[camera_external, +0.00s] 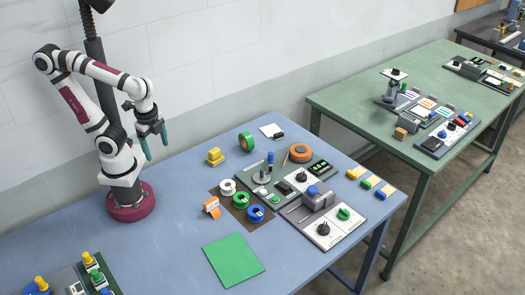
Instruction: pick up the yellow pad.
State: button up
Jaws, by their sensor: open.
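Two things could be the yellow pad, and I cannot tell which. One is a small yellow stepped piece (215,157) on the blue table, left of the green tape roll. The other is the yellow-ended block (355,172), the farthest in a row of three small tan blocks near the table's right edge. My gripper (155,150) hangs above the table at the left, fingers down, apart and empty. It is left of the yellow stepped piece and well away from the row of blocks, touching neither.
Tape rolls, green (246,142) and orange (300,153), lie near the back. Small spools (240,200) sit on a brown mat. Panels with knobs (325,225) fill the right side. A green sheet (233,262) lies in front. The table's left middle is clear.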

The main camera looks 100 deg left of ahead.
jog(key=shift+o, duration=0.2)
jog(key=a+f+m+g+y, duration=0.15)
jog(key=a+g+y, duration=0.3)
jog(key=a, duration=0.55)
jog(key=m+t+y, duration=0.3)
jog(key=m+y, duration=0.5)
jog(key=y, duration=0.1)
send_over(218, 149)
jog(key=s+d, duration=0.4)
jog(key=s, duration=0.2)
notch_tip(218, 149, down, 6)
jog(key=w+f+m+t, duration=0.1)
jog(key=f, duration=0.2)
jog(key=w+f+m+t+h, duration=0.1)
jog(key=f+m+t, duration=0.1)
jog(key=f, duration=0.1)
jog(key=w+f+m+t+h, duration=0.1)
jog(key=f+m, duration=0.1)
jog(key=f, duration=0.2)
jog(key=shift+w+d+m+t, duration=0.25)
jog(key=shift+w+d+t, duration=0.1)
jog(key=shift+w+d, duration=0.05)
jog(key=x, duration=0.7)
jog(key=shift+w+a+f, duration=0.15)
jog(key=shift+w+f, duration=0.05)
jog(key=shift+f, duration=0.2)
grip_shut()
